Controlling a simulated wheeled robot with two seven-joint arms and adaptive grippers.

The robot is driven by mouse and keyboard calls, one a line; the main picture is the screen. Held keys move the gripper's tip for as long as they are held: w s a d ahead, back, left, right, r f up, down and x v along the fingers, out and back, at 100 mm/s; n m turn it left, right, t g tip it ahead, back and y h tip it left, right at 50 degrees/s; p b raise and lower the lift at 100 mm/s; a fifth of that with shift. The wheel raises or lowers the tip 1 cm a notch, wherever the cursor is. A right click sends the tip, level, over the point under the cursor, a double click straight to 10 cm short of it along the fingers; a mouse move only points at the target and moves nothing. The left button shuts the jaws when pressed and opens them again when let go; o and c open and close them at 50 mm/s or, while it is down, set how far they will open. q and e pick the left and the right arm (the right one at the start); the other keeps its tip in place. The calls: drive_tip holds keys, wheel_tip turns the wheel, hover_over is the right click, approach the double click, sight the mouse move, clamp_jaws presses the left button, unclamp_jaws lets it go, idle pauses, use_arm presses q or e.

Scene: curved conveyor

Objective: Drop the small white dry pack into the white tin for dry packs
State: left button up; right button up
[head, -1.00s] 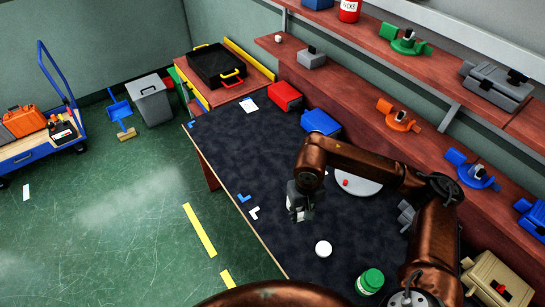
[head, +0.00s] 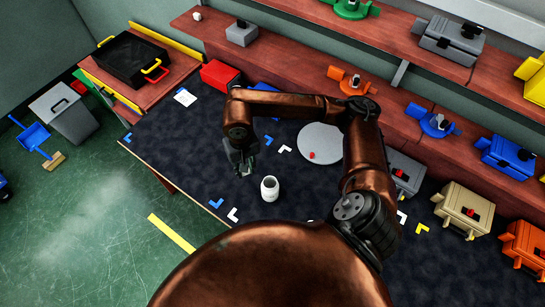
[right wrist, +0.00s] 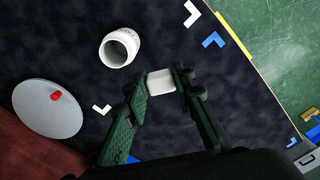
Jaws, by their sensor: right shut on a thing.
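My right gripper (head: 243,170) is shut on the small white dry pack (right wrist: 161,80), which shows between the fingertips in the right wrist view. In the head view the gripper hides the pack. A white tin (head: 269,189) stands upright on the dark table mat, just right of and nearer than the gripper. In the right wrist view the tin (right wrist: 119,48) lies up and left of the fingertips, with its dark open mouth showing. The pack is apart from the tin. My left gripper is not in view.
A round grey plate (head: 320,143) with a small red piece (head: 312,155) lies right of the tin. Corner marks lie on the mat (head: 185,140). A red bin (head: 220,75) and shelves with coloured boxes line the back. The mat's left part is clear.

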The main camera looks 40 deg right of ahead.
use_arm(q)
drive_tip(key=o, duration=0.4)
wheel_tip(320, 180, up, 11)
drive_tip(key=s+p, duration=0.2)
drive_tip(key=p, duration=0.7)
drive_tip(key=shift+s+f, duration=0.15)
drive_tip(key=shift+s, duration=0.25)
use_arm(e)
drive_tip(key=s+d+r+m+p, duration=0.2)
drive_tip(key=s+d+m+p, duration=0.2)
drive_tip(key=s+d+m, duration=0.55)
use_arm(q)
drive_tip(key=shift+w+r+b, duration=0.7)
drive_tip(key=shift+b, duration=0.6)
use_arm(e)
drive_tip(key=w+a+f+m, duration=0.1)
drive_tip(key=w+f+m, duration=0.1)
drive_tip(key=f, duration=0.4)
drive_tip(key=shift+w+a+f, duration=0.25)
drive_tip(key=shift+w+a, duration=0.05)
drive_tip(key=shift+w, duration=0.55)
drive_tip(key=shift+m, duration=0.25)
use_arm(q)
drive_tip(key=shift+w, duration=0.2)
use_arm(e)
drive_tip(key=o, duration=0.9)
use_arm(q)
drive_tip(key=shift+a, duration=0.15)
use_arm(e)
wheel_tip(320, 180, up, 12)
